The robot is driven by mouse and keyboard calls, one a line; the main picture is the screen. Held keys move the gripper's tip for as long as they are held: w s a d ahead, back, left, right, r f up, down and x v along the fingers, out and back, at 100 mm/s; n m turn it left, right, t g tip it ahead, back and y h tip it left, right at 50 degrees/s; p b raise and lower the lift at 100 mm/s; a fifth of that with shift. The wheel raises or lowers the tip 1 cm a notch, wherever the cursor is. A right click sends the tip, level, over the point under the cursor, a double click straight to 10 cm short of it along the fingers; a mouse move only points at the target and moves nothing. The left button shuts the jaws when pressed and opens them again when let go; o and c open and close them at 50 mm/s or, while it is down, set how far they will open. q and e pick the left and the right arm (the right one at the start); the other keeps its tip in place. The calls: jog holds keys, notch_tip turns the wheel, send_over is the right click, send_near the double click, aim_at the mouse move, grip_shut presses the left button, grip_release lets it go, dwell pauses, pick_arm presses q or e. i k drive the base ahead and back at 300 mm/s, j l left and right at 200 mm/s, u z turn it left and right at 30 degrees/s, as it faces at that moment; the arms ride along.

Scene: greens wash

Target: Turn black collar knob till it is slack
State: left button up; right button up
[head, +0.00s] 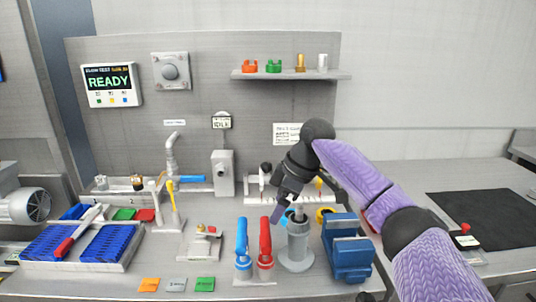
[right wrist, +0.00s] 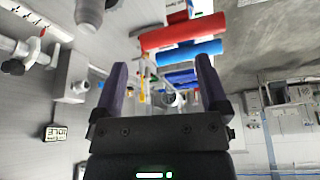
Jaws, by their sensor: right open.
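A small black knob (head: 266,168) stands on the pale pipe fixture along the back wall, left of my right gripper. It also shows at the left edge of the right wrist view (right wrist: 12,67), clear of the fingers. I cannot tell for sure that it is the collar knob, or whether it is tight or slack. My right gripper (head: 283,207) points down above the bench, close to the grey cylindrical stand (head: 297,247). In the right wrist view the gripper (right wrist: 163,78) is open, with nothing between its fingers. My left gripper is out of view.
Blue (head: 242,243) and red (head: 265,243) upright handles stand left of the grey stand. A blue block (head: 347,250) stands right of it. A tray with blue racks (head: 128,262) lies left. The right counter is mostly clear.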

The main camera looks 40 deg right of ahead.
aim_at(266, 166)
jog(key=i+l, duration=0.4)
jog(key=l, duration=0.15)
jog(key=i+l, duration=0.4)
jog(key=l, duration=0.2)
